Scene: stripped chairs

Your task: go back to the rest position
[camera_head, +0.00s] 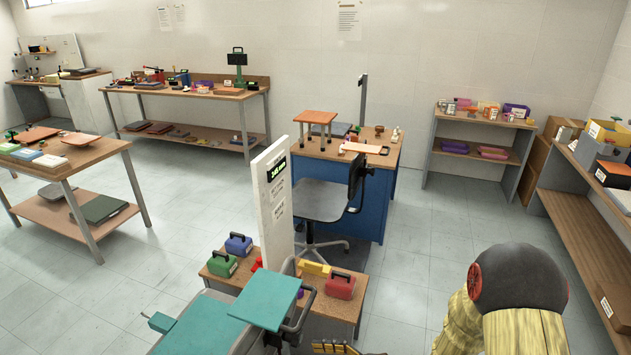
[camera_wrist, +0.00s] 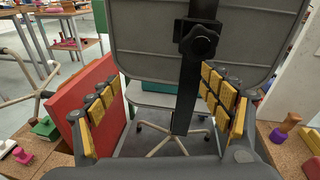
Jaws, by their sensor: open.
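My gripper (camera_wrist: 160,110) is open in the wrist view, its yellow-padded fingers spread on the left and right. No object is seen gripped. A grey chair back (camera_wrist: 150,40) with a black post and knob (camera_wrist: 198,42) shows between and beyond the fingers. I cannot tell how far the post is from them. A red panel (camera_wrist: 85,115) is beside the left finger. In the head view only a bit of my gripper (camera_head: 335,347) shows at the bottom edge, near the teal-padded chair (camera_head: 210,325).
A low wooden table (camera_head: 345,305) holds a red case (camera_head: 340,286), a blue case (camera_head: 238,244) and a green case (camera_head: 222,263). A white upright panel (camera_head: 272,205) stands at its edge. Another grey chair (camera_head: 320,200) is by the blue desk (camera_head: 345,195). Floor at right (camera_head: 430,240) is clear.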

